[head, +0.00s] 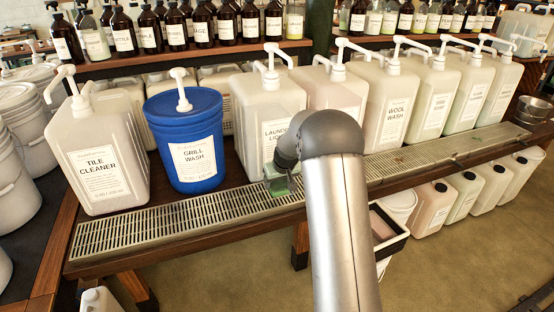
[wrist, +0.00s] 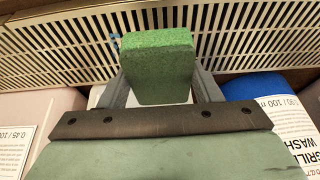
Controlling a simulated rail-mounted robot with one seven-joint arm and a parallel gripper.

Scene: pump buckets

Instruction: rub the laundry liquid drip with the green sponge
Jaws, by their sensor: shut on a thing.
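My gripper (head: 278,184) is shut on the green sponge (wrist: 157,62), which sits between its two fingers in the wrist view. The sponge also shows partly in the head view (head: 279,188). It is held over the slotted metal drip tray, in front of the laundry liquid jug (head: 247,112), whose label is partly hidden by my arm. In the wrist view a small blue spot (wrist: 114,37) shows on the tray just left of the sponge; it may be the drip. I cannot tell whether the sponge touches the tray.
The tray (head: 165,222) runs along the shelf's front edge. The blue grill wash bucket (head: 188,112) and tile cleaner jug (head: 99,150) stand left. The wool wash jug (head: 388,110) and several others stand right. Bottles line the shelf behind. The tray's left part is clear.

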